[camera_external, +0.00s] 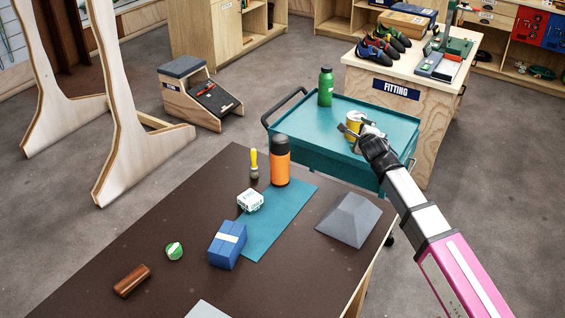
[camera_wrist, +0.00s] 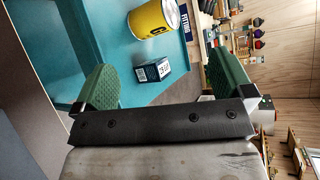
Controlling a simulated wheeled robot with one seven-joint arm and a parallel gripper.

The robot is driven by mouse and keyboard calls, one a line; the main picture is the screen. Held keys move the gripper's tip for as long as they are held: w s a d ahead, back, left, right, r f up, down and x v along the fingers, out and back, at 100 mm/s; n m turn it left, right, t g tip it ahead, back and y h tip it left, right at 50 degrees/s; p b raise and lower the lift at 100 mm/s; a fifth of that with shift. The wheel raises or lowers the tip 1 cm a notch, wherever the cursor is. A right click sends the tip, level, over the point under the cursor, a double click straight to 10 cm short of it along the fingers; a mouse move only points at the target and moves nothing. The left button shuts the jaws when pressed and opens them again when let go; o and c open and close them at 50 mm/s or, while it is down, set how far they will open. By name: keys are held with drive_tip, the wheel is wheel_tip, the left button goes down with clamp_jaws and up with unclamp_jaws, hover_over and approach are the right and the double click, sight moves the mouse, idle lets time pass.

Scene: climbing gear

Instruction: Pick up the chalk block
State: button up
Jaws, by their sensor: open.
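My gripper (camera_external: 358,130) is open over the teal cart (camera_external: 300,118), close to a yellow tin (camera_external: 353,121). In the wrist view its two green finger pads (camera_wrist: 161,76) are spread with nothing between them. Beyond the pads, a small dark blue block with a white label (camera_wrist: 151,72) sits on the cart beside the yellow tin (camera_wrist: 154,20). A white block with green print (camera_external: 250,200) sits on the brown table, well left of my gripper. I cannot read for certain which of these two is the chalk block. The dark blue block cannot be made out in the external view.
A green bottle (camera_external: 326,87) stands on the cart, left of the tin. The brown table (camera_external: 180,215) holds an orange bottle (camera_external: 280,160), a brush (camera_external: 254,164), a blue box (camera_external: 227,245) and a grey wedge (camera_external: 349,219). A wooden fitting bench (camera_external: 397,100) stands behind the cart.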

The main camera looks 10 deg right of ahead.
drive_tip(key=s+a+f+m+g+y, duration=0.1)
drive_tip(key=s+a+f+y, duration=0.25)
drive_tip(key=a, duration=0.55)
drive_tip(key=s+a+f+m+y, duration=0.15)
drive_tip(key=a+f, duration=0.25)
drive_tip(key=a, duration=0.6)
drive_tip(key=m+g+y, duration=0.2)
drive_tip(key=m+y, duration=0.1)
drive_tip(key=y, duration=0.2)
approach(257, 202)
drive_tip(key=shift+a+r, duration=0.1)
drive_tip(key=shift+a, duration=0.35)
drive_tip(key=x, duration=0.5)
drive_tip(key=shift+w, duration=0.15)
drive_tip(key=shift+d+x, duration=0.2)
drive_tip(key=shift+x, duration=2.7)
drive_tip(key=c, duration=1)
